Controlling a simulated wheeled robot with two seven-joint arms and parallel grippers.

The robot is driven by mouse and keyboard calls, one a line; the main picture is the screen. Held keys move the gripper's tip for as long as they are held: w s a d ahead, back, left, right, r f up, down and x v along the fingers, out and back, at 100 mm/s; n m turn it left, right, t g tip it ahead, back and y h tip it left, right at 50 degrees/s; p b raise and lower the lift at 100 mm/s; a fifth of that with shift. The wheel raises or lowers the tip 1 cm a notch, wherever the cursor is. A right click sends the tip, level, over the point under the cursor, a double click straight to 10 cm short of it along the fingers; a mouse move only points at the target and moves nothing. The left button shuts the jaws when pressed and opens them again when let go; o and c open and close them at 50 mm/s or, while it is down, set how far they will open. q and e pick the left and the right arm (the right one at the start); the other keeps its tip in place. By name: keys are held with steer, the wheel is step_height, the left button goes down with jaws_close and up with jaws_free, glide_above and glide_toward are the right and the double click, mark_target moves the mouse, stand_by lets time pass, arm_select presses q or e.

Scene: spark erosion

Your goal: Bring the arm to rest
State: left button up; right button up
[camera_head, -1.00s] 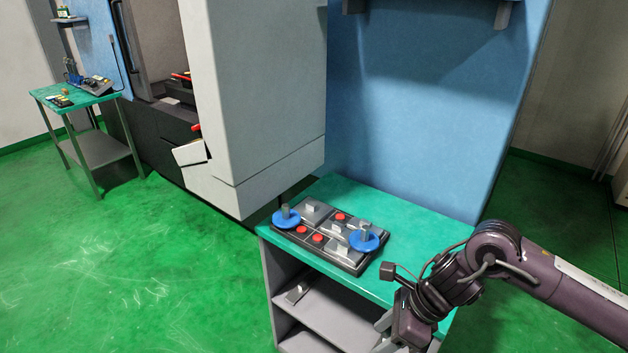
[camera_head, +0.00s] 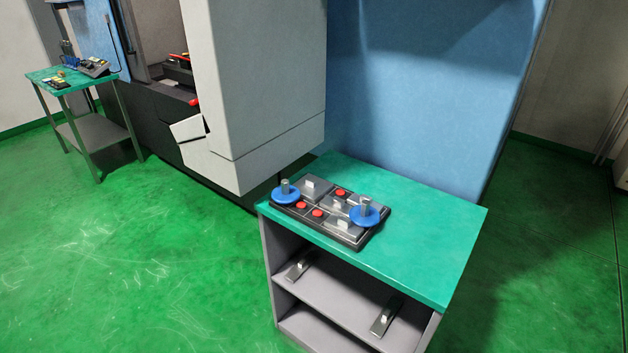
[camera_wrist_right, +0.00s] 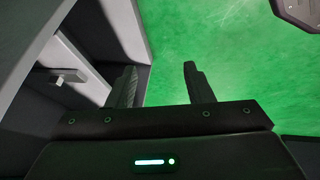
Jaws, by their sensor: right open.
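My right gripper (camera_wrist_right: 158,85) shows in the right wrist view with its two dark fingers apart and nothing between them. Green floor lies beyond the fingertips, and the grey cabinet (camera_wrist_right: 25,35) is close on the left. In the head view neither gripper nor arm is visible.
A teal-topped cabinet (camera_head: 430,240) carries a dark tray (camera_head: 318,228) with blue discs, red buttons and grey blocks. Its shelf (camera_head: 340,290) holds two small grey pieces with white knobs. A large machine (camera_head: 255,90) stands behind, and a green table (camera_head: 60,95) at far left. Floor is clear.

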steer(key=s+d+f+m+g+h, duration=0.1)
steer(key=s+f+m, duration=0.3)
steer(key=s, duration=0.8)
steer(key=s+d+f+m+g+h, duration=0.1)
steer(key=s+d+f+m+g, duration=0.1)
steer(key=s, duration=1.1)
step_height(320, 180, down, 3)
steer(key=shift+s+f+m+g+h+b, duration=0.1)
steer(key=shift+s+m+g+h+b, duration=0.3)
steer(key=shift+m, duration=0.6)
steer(key=shift+w, duration=0.1)
